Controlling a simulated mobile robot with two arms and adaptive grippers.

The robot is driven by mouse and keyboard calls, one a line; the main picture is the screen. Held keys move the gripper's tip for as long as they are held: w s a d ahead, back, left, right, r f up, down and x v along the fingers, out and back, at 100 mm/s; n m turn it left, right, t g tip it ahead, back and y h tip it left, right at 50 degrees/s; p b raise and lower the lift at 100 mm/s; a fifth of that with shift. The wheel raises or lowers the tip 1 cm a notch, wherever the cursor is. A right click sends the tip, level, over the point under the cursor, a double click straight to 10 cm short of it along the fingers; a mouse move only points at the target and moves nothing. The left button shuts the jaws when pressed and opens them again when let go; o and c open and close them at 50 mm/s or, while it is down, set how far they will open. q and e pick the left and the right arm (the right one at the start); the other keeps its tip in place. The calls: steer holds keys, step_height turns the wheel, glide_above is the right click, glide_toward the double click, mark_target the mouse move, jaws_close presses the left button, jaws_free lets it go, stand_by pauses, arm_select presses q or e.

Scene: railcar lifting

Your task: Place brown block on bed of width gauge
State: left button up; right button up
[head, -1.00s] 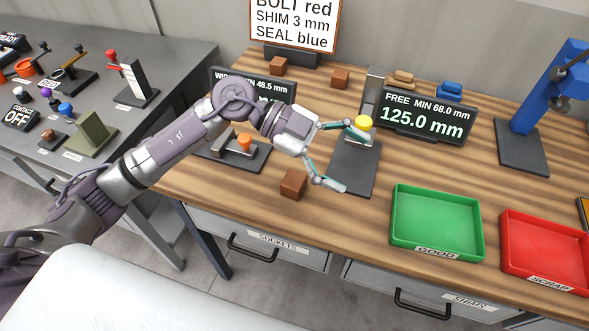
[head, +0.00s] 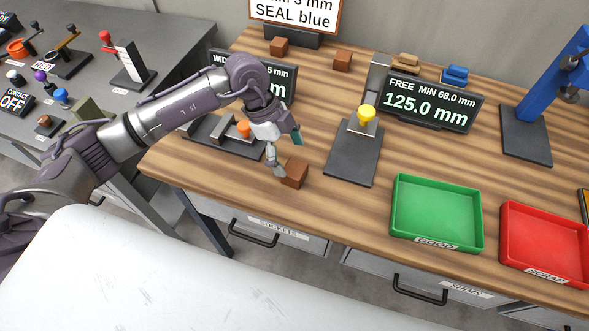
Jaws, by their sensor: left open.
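A brown block (head: 294,174) sits on the wooden bench near its front edge. My left gripper (head: 287,155) is open just above and behind it, pointing down. One fingertip is beside the block's left side; I cannot tell whether it touches. The width gauge (head: 222,150), a dark base with grey jaws and an orange knob (head: 244,128), stands to the left of the block. My left arm hides part of its display (head: 280,88). Two more brown blocks, one at back left (head: 279,46) and one to its right (head: 342,61), stand at the back. My right gripper is not in view.
A free-height gauge with a yellow knob (head: 366,114) and its display (head: 429,103) stand right of the block. A green GOOD tray (head: 398,215) and red SCRAP tray (head: 510,240) lie further right. A blue press (head: 537,115) stands at back right.

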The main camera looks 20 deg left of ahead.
mark_target(293, 168)
arm_select(q)
steer(key=x, duration=0.1)
steer(key=p+x, duration=0.2)
steer(key=x, duration=0.1)
steer(key=shift+s+f, duration=0.1)
steer(key=shift+s, duration=0.2)
steer(key=shift+d+f, duration=0.1)
steer(key=shift+f, duration=0.45)
steer(key=c, duration=1.4)
steer(key=shift+c, duration=0.2)
steer(key=shift+r, duration=0.15)
